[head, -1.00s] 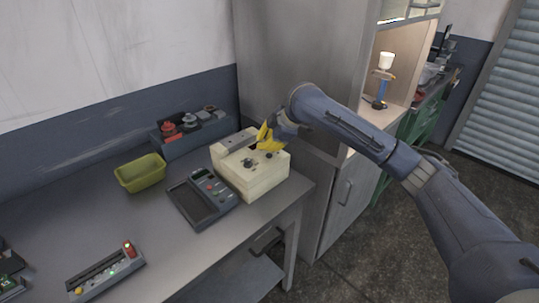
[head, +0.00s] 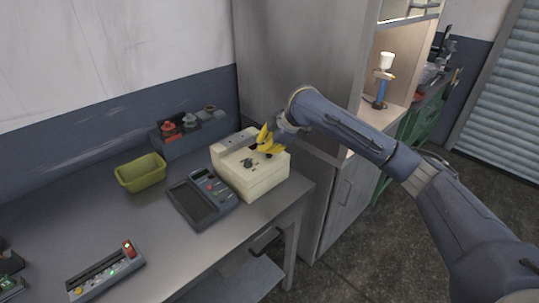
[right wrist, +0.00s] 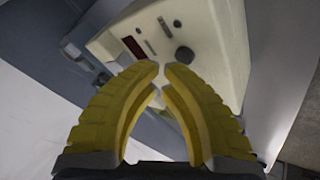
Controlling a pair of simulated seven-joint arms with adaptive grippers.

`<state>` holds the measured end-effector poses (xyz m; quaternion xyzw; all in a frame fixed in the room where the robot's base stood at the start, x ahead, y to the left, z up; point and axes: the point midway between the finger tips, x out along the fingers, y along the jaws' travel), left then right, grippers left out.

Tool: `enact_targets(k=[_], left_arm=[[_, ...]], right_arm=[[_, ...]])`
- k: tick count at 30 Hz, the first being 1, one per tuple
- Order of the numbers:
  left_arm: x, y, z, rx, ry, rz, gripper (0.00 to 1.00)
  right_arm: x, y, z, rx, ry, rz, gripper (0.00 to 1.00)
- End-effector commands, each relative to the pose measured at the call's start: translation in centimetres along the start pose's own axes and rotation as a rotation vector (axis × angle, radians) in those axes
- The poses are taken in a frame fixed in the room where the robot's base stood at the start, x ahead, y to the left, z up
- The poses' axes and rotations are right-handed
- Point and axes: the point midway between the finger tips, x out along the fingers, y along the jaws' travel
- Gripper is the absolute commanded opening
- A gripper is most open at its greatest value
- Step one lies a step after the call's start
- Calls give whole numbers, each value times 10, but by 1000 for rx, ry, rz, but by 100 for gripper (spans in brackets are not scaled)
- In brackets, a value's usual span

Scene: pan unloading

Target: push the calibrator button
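A cream instrument box (head: 262,182) with dark knobs on its sloping top stands at the right end of the bench. It looks like the calibrator, but I read no label. In the right wrist view the box (right wrist: 215,35) shows a round dark knob (right wrist: 184,55), a smaller dark round control (right wrist: 133,45) and a dark red window. My right gripper (head: 258,148) has yellow fingers over the box top. In the right wrist view its fingertips (right wrist: 161,68) nearly meet, with nothing between them. I cannot tell whether they touch the box. My left gripper is out of view.
A dark handheld meter (head: 190,206) lies left of the box. A green bin (head: 140,175) and a grey rack with red knobs (head: 190,135) stand behind. A slim panel with lights (head: 105,272) lies at front left. A tall grey cabinet (head: 290,65) rises behind my right arm.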

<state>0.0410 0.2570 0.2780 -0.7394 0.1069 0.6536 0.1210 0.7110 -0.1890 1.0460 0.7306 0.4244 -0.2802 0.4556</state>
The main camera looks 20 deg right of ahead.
Motion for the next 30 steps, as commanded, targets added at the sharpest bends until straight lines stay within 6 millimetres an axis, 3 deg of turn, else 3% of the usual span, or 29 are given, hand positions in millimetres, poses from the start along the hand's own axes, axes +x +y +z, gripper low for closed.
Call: enact_targets(k=[30], left_arm=[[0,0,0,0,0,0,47]], right_arm=[[7,-4,4,1,0,0,0]])
